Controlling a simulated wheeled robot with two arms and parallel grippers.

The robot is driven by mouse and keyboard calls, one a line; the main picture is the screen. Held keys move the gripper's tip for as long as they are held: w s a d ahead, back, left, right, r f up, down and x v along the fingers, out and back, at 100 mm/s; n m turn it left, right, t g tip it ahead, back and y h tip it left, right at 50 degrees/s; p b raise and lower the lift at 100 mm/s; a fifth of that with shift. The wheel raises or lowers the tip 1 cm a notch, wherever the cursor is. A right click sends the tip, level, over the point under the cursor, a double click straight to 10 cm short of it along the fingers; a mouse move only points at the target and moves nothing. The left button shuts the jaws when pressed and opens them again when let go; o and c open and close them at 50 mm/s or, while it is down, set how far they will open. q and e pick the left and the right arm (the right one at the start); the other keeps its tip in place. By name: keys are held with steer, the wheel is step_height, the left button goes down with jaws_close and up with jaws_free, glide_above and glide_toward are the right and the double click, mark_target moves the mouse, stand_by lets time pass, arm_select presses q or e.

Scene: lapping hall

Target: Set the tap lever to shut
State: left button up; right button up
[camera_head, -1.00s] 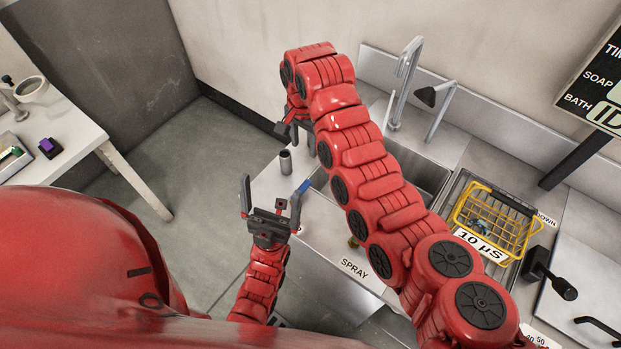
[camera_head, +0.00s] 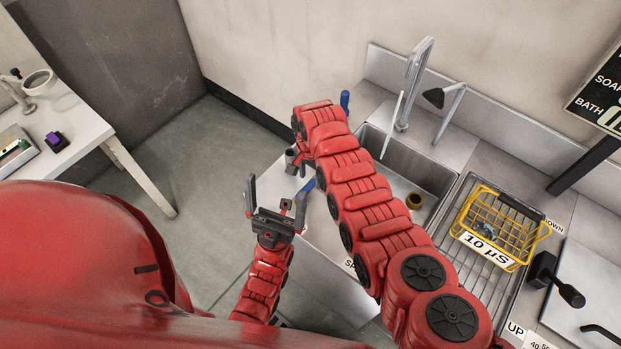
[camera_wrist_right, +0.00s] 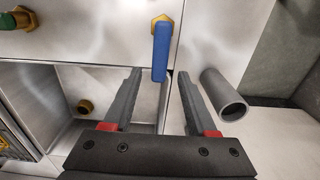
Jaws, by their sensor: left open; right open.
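A blue tap lever on a brass nut (camera_wrist_right: 162,48) shows in the right wrist view, pointing toward my right gripper (camera_wrist_right: 160,76). That gripper is open. The lever's end lies between its two fingertips, with a visible gap on each side. In the head view the blue lever (camera_head: 308,186) is partly seen at the counter's left end, beside my right arm, which hides much of that gripper.
A grey upright tube (camera_wrist_right: 222,95) stands close to the right finger. A second handle, green on brass (camera_wrist_right: 20,18), shows at upper left. The sink (camera_head: 440,178) holds a brass fitting (camera_head: 414,201). A yellow basket (camera_head: 495,225) stands on the right rack. Another blue piece (camera_head: 345,99) is behind my arm.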

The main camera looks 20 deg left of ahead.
steer(key=shift+f+b, duration=0.3)
steer(key=shift+f, duration=0.85)
steer(key=shift+c, duration=0.3)
jaws_close()
stand_by(0.4)
